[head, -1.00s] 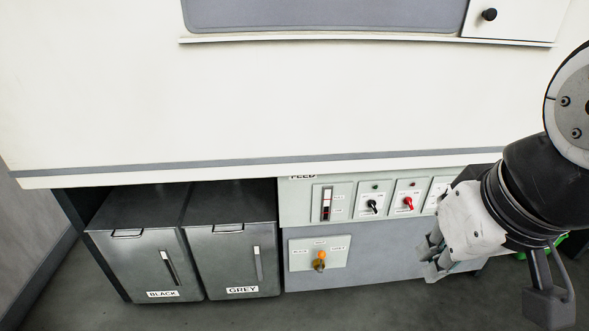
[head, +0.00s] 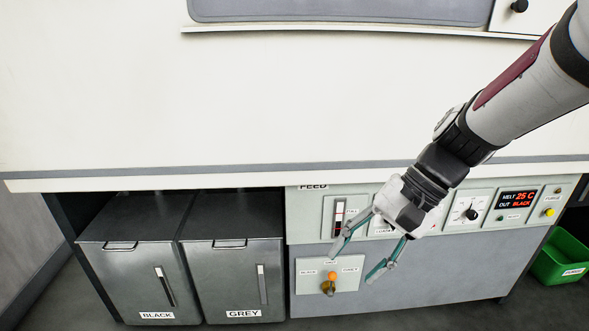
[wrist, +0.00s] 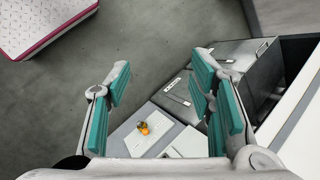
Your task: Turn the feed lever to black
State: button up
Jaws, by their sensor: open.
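The feed lever is a small orange knob (head: 331,277) on a light plate (head: 348,270) below the FEED panel in the head view. The lever's orange head also shows in the wrist view (wrist: 144,128). In the wrist view the open fingers (wrist: 163,100) lie either side of the lever's plate in the picture. The knob's exact pointing direction is hard to tell.
Metal bins labelled BLACK (head: 140,278) and GREY (head: 240,280) stand left of the lever. The FEED panel (head: 430,215) above carries switches, a dial and a display reading "MELT 25 C, OUT BLACK". A green bin (head: 562,258) stands at right. The white counter edge (head: 250,178) overhangs the panel.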

jog(key=w+f+m+y+b, duration=0.4)
jog(key=w+f+m, duration=0.1)
jog(key=w+f, duration=0.55)
jog(key=m+t+y+b, duration=0.4)
jog(key=m+t+b, duration=0.55)
jog(key=m, duration=0.35)
send_near(332, 276)
jog(key=s+a+r, duration=0.3)
jog(key=r, duration=0.3)
jog(key=s+a+r, duration=0.3)
jog(key=r, duration=0.3)
jog(key=d+f+m+t+h+b, duration=0.2)
jog(key=d+f+m+t, duration=0.15)
jog(key=f, duration=0.35)
jog(key=d+f+m+t+h+b, duration=0.1)
jog(key=d+f+m+t+h, duration=0.2)
jog(key=f, duration=0.4)
jog(key=shift+m, duration=0.35)
jog(key=b+x, duration=0.1)
jog(key=x, duration=0.4)
jog(key=b+x, duration=0.1)
jog(key=x, duration=0.4)
jog(key=b+x, duration=0.1)
jog(key=x, duration=0.4)
jog(key=shift+s+a+f+b, duration=0.25)
jog(key=shift+a+f+b, duration=0.05)
jog(key=shift+a+b, duration=0.05)
grip_shut()
